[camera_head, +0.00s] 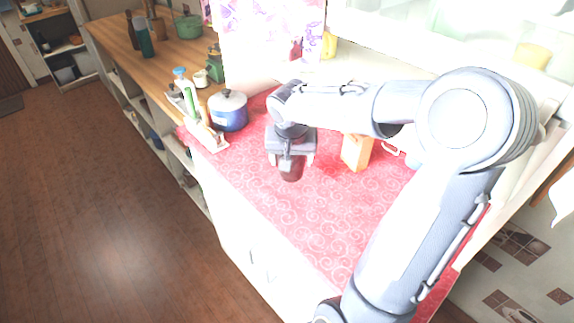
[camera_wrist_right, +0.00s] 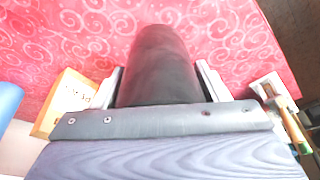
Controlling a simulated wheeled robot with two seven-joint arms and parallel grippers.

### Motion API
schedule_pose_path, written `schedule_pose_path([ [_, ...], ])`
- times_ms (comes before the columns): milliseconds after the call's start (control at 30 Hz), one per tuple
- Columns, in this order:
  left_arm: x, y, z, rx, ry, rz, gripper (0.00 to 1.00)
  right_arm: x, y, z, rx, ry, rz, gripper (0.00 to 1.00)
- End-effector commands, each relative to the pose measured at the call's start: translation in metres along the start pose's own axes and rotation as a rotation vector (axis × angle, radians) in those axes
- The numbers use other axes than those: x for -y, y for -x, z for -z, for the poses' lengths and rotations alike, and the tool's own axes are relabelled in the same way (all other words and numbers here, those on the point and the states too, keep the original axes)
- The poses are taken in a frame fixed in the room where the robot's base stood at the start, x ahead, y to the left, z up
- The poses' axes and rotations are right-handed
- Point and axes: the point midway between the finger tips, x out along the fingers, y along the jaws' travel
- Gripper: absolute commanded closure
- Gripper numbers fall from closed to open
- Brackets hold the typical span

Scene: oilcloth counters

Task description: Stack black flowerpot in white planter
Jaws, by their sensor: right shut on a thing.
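My right gripper (camera_head: 291,161) hangs over the red patterned counter and is shut on a dark pot, which I take for the black flowerpot (camera_head: 291,173). In the right wrist view the black flowerpot (camera_wrist_right: 160,62) sits between the two pale fingers, narrowing toward its far end. Whether its bottom touches the cloth is unclear. I cannot make out a white planter for sure; a small whitish cup (camera_head: 200,79) stands on the wooden counter at the back left. My left gripper is not in view.
A blue lidded pot (camera_head: 228,111) and a holder with utensils (camera_head: 206,133) stand left of my gripper. The red cloth (camera_head: 300,222) in front is clear.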

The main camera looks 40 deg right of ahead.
Motion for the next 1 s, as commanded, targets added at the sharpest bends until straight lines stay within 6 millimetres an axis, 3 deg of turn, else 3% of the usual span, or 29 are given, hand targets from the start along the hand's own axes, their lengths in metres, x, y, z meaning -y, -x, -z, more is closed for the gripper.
schedule_pose_path([
  [300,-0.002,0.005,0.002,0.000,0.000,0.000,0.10,0.012,-0.032,0.009,0.001,0.001,0.000,0.67],
  [500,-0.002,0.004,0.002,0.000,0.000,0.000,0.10,0.011,-0.056,0.001,0.000,-0.001,-0.001,0.67],
  [933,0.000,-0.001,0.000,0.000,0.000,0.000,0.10,0.011,-0.062,-0.001,-0.002,-0.001,0.001,0.67],
  [967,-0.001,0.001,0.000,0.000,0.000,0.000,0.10,0.011,-0.060,-0.001,-0.001,-0.001,0.000,0.29],
  [1000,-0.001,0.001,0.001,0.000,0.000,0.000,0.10,0.011,-0.060,-0.001,-0.001,-0.001,0.000,0.23],
])
